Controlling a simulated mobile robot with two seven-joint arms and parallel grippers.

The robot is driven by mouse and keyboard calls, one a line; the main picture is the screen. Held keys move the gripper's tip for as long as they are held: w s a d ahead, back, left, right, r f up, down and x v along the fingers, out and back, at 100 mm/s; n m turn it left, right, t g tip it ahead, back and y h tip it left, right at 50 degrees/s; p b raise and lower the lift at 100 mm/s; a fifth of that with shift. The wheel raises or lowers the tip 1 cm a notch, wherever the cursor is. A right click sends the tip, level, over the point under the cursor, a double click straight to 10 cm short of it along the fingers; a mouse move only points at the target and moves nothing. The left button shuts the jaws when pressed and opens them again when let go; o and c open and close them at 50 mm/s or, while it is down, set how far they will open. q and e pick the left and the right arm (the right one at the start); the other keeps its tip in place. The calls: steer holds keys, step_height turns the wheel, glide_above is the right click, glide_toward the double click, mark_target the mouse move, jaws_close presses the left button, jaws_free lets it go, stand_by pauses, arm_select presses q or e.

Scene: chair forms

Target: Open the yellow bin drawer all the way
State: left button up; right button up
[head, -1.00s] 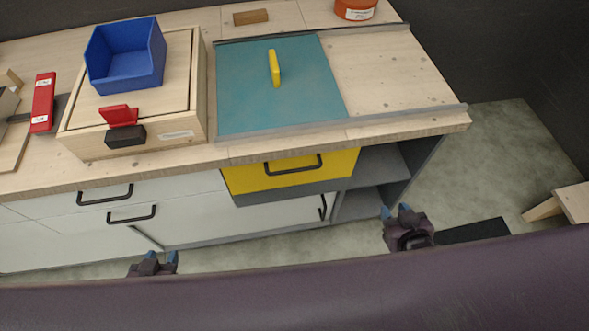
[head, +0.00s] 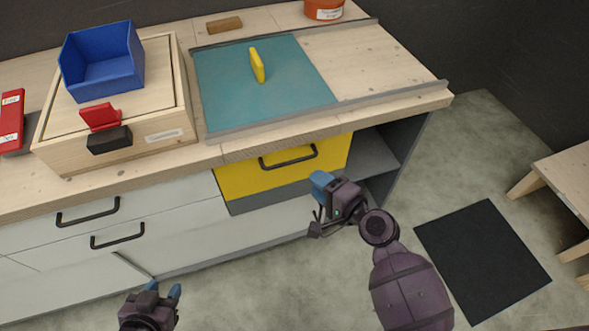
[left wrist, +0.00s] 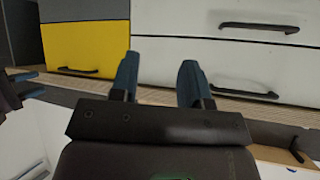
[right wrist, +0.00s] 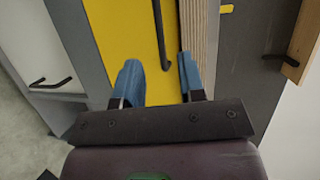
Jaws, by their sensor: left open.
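The yellow bin drawer (head: 232,180) sits under the worktop and looks closed, with a black bar handle (head: 288,157) on its front. It also shows in the left wrist view (left wrist: 85,45) and the right wrist view (right wrist: 125,35). My right gripper (head: 322,188) is just below and right of the handle, apart from it. In the right wrist view its blue fingers (right wrist: 158,80) are spread and empty, with the handle (right wrist: 162,35) ahead between them. My left gripper (head: 160,290) is open and empty, low in front of the white drawers (head: 150,205).
A blue bin (head: 103,62) stands on a wooden box (head: 150,150) on the worktop. A sliding teal panel (head: 265,85) with a yellow grip lies at the middle. Open grey shelves (head: 375,155) are right of the drawer. A black mat (head: 483,255) and wooden stool (head: 565,185) stand right.

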mark_target(289, 163)
steer(key=shift+b+x, duration=0.7)
steer(key=shift+x, duration=4.85)
steer(key=shift+w+d+f, duration=0.1)
steer(key=shift+f, duration=0.05)
jaws_close()
